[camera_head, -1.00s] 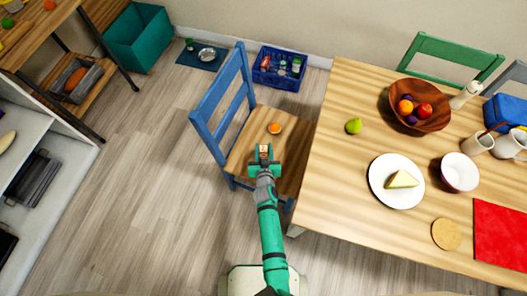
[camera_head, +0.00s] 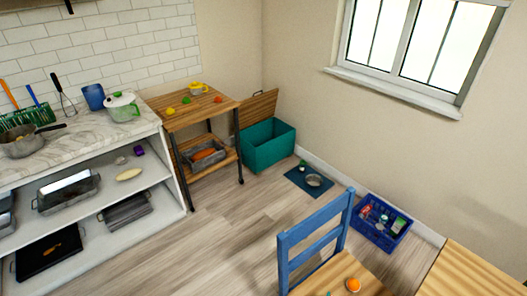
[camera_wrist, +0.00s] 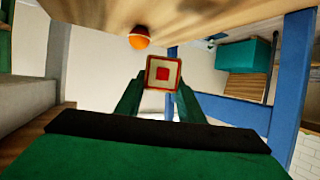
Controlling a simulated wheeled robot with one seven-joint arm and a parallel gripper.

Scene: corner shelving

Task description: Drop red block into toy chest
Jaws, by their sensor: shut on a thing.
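The red block (camera_wrist: 163,73), with a red square framed in cream and red on the face I see, is held between the fingers of my gripper (camera_wrist: 160,92) in the wrist view. The gripper is shut on it, close to the wooden chair seat. In the head view the gripper and block are almost wholly out of frame at the bottom edge. The teal toy chest (camera_head: 270,152) stands on the floor by the back corner, its wooden lid (camera_head: 258,108) raised. The chest also shows in the wrist view (camera_wrist: 245,57), which looks upside down. The chest's inside is mostly hidden.
An orange ball (camera_head: 353,285) lies on the seat of the blue chair (camera_head: 318,240). A blue crate (camera_head: 381,224) of bottles and a dark mat (camera_head: 304,177) with a bowl lie on the floor. A wooden shelf stand (camera_head: 186,122) is left of the chest. Open floor lies between.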

